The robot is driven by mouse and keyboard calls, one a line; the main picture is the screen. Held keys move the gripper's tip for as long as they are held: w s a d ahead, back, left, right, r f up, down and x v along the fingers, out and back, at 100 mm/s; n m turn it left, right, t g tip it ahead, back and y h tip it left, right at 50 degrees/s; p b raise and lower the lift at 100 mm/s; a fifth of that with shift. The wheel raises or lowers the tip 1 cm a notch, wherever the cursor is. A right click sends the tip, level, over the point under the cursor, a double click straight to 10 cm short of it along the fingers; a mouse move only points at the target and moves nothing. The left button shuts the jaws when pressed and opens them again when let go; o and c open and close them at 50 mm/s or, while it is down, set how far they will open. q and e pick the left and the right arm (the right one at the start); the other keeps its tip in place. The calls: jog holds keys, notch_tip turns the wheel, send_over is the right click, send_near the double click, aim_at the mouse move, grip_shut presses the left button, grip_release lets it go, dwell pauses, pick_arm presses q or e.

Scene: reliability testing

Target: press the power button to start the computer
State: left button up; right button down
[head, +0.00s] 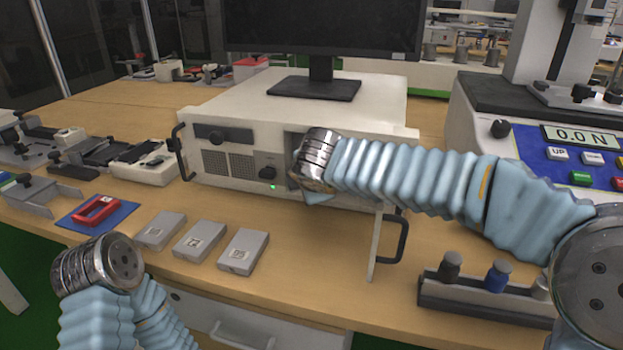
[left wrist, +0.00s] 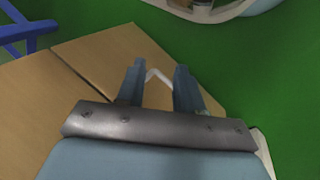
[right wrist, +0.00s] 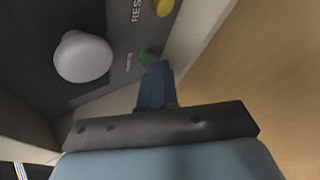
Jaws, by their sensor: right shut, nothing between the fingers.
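The computer is a white rack case (head: 228,112) on the bench, with a grille, a small green light (head: 273,187) and a flap standing open at its front right. My right arm reaches to the recess behind that flap and hides most of it. In the right wrist view my right gripper (right wrist: 155,72) is shut and empty. Its tip is at a small green button (right wrist: 148,58) on the dark panel; I cannot tell if they touch. A yellow button (right wrist: 164,7) is above it. My left gripper (left wrist: 160,78) is open and empty, low before the bench.
A monitor (head: 320,28) stands on the case. The open flap (head: 376,240) and a black handle (head: 398,238) stick out near my right arm. A white round knob (right wrist: 83,57) is beside the green button. Grey boxes (head: 200,241) lie before the case.

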jog(key=shift+s+a, duration=0.15)
jog(key=shift+s, duration=0.3)
jog(key=shift+s+a+f+b, duration=0.1)
jog(key=shift+s+b, duration=0.2)
jog(key=shift+b, duration=0.1)
jog(key=s, duration=0.1)
jog(key=s+a+b, duration=0.1)
jog(key=s, duration=0.2)
jog(key=shift+s+a+b, duration=0.25)
jog(key=shift+b, duration=0.15)
jog(key=shift+s+a, duration=0.1)
jog(key=shift+s, duration=0.2)
